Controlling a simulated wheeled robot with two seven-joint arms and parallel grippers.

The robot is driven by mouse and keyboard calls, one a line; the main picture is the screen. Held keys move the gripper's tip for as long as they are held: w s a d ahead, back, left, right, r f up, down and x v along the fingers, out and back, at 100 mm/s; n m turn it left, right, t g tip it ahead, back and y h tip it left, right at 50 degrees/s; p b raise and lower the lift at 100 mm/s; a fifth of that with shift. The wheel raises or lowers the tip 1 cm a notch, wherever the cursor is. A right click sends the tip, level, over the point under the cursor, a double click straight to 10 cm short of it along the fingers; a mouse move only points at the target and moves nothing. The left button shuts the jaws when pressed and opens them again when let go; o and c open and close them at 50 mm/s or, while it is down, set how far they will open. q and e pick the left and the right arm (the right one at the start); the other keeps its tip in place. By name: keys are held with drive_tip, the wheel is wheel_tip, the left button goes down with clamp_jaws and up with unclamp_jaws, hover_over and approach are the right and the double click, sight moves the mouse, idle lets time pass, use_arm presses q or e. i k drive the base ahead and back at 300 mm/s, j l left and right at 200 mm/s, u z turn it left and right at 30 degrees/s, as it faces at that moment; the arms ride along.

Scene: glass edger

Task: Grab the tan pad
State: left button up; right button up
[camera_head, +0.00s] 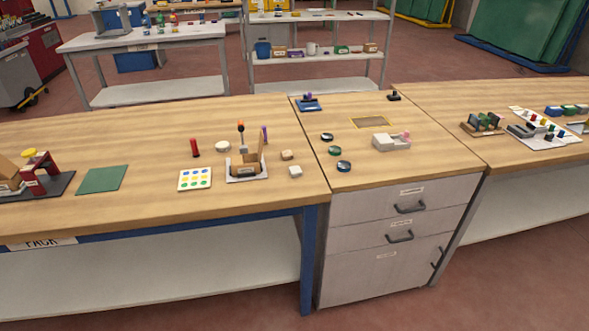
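A small tan block (287,155), which looks like the tan pad, lies on the wooden bench top near its right end. It is to the right of a small stand (246,165) with upright tan boards. A pale grey-white block (295,171) lies just in front of it, apart from it. A pale round piece (222,146) lies to the left of the stand. Neither of my grippers is in view.
A card with coloured dots (195,179), a red cylinder (195,148) and a green mat (102,179) are on the left bench. Several dark round pieces (334,151) and a grey fixture (391,141) are on the drawer cabinet (398,239). Bench is clear between mat and card.

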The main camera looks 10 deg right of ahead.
sight(286, 156)
drive_tip(key=i+j+z, duration=0.45)
drive_tip(key=i+j, duration=0.2)
drive_tip(key=i, duration=0.15)
